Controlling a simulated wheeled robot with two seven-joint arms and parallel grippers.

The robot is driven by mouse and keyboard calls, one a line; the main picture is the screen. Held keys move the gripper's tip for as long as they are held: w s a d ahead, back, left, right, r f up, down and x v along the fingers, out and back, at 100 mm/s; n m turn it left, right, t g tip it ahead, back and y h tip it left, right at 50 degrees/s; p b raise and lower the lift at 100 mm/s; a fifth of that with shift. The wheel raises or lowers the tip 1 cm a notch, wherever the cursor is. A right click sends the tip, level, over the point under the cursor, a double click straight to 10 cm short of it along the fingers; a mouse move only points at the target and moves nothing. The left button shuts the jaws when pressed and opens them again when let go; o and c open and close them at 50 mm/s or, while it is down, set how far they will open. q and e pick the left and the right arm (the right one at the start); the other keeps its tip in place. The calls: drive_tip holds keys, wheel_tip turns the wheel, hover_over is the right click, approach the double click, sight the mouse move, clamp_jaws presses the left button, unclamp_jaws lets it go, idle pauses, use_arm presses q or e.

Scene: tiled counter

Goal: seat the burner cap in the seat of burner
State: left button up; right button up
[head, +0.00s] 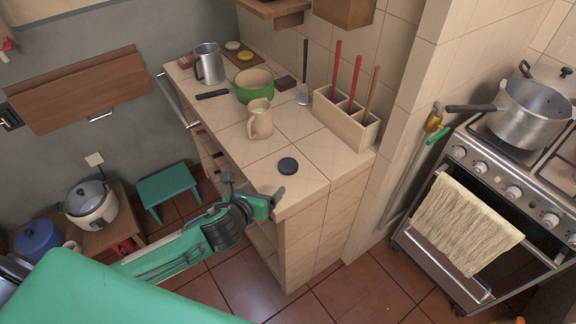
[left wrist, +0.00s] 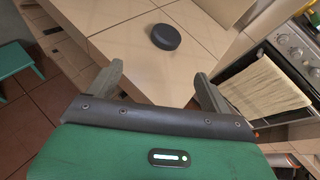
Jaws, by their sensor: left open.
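The burner cap (head: 288,166) is a small dark round disc lying flat on the tiled counter (head: 306,183), near its front corner. It also shows in the left wrist view (left wrist: 166,37), beyond and between the fingers. My left gripper (head: 253,189) is open and empty at the counter's front edge, short of the cap and not touching it. Its two fingers show spread apart in the left wrist view (left wrist: 158,82). The stove (head: 500,165) stands at the right. A large pot (head: 532,112) covers part of its top, and I cannot make out an empty burner seat. My right gripper is not in view.
Behind the cap stand a cream jug (head: 260,119), a green pan (head: 254,86), a metal mug (head: 209,64) and a utensil box (head: 345,120). A tiled wall (head: 408,110) separates counter and stove. A towel (head: 465,222) hangs on the oven door. The counter around the cap is clear.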

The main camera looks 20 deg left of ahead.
use_arm(q)
drive_tip(key=m, duration=0.1)
drive_tip(key=w+m, duration=0.1)
drive_tip(key=shift+w+d+r+m+h, duration=0.15)
drive_tip(key=shift+w+r+m+h, duration=0.15)
drive_tip(key=shift+r, duration=0.1)
drive_tip(key=p, duration=0.1)
approach(287, 166)
drive_tip(key=x, duration=0.3)
drive_tip(key=shift+w+f, duration=0.1)
drive_tip(key=shift+w, duration=0.35)
drive_tip(key=p+x, duration=0.1)
drive_tip(key=x, duration=0.3)
drive_tip(key=shift+d, duration=0.1)
drive_tip(key=shift+w+f+p, duration=0.3)
drive_tip(key=shift+w, duration=0.2)
drive_tip(key=c, duration=1.1)
